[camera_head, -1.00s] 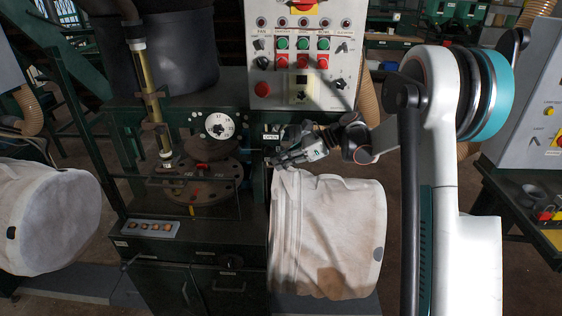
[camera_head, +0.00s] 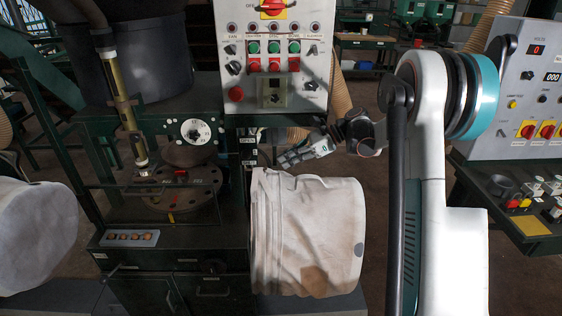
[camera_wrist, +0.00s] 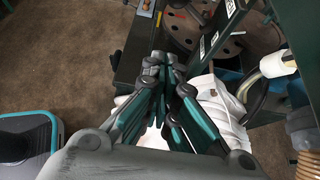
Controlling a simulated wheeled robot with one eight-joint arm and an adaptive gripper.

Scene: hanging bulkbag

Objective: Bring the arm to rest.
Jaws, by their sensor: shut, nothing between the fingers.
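My gripper (camera_head: 290,160) is in the middle of the head view, above and behind the top of the white bulk bag (camera_head: 305,230). Its fingers point left toward the machine. In the wrist view my gripper (camera_wrist: 160,62) shows with its fingertips together and nothing between them. The white bag (camera_wrist: 215,100) lies beyond and below the fingers there.
A control panel (camera_head: 274,60) with buttons stands behind my gripper. The green machine with a round turntable (camera_head: 182,195) is to the left. A second white bag (camera_head: 35,235) is at the left edge. Another panel (camera_head: 540,90) stands at the right. Bare floor shows in the wrist view.

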